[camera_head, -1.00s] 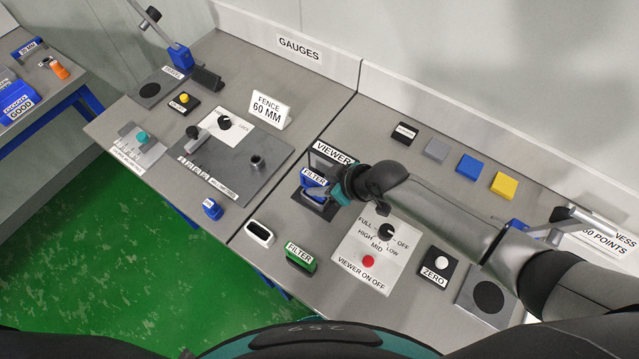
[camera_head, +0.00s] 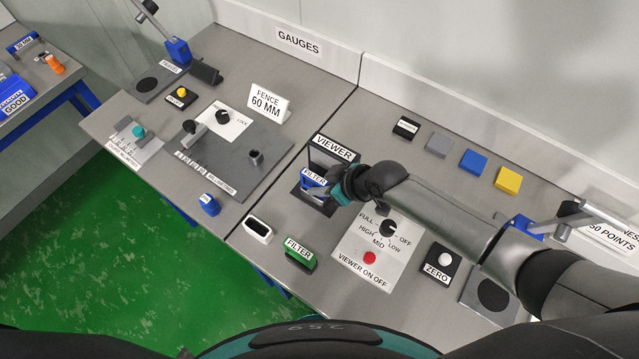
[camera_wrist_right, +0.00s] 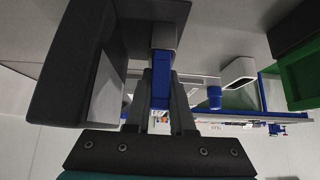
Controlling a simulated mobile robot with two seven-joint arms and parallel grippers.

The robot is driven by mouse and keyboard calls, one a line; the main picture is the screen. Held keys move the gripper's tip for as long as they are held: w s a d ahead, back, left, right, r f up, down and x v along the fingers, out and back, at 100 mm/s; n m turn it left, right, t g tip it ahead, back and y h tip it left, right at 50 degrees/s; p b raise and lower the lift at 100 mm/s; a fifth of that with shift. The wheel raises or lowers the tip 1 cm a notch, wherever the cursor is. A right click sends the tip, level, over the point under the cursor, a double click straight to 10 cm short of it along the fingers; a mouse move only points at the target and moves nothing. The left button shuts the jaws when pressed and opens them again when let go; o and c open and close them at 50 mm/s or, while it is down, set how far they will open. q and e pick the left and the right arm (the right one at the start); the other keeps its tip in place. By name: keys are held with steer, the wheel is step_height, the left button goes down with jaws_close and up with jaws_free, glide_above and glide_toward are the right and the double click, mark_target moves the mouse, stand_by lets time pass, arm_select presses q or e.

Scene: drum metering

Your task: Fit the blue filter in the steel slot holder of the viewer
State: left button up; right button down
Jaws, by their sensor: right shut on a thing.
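The blue filter (camera_head: 311,187), with a white FILTER label, is at the front of the black viewer (camera_head: 329,160). My right gripper (camera_head: 328,191) reaches in from the right and is shut on the filter. My left gripper is not in view.
The viewer's knob panel (camera_head: 378,250) lies to the right, under my forearm. Grey, blue and yellow blocks (camera_head: 508,180) line the back. The fence plate (camera_head: 240,180) is left.

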steer(key=c, duration=0.7)
jaws_free()
steer(key=p+v, duration=0.2)
steer(key=v, duration=1.3)
steer(key=shift+d+r, duration=0.1)
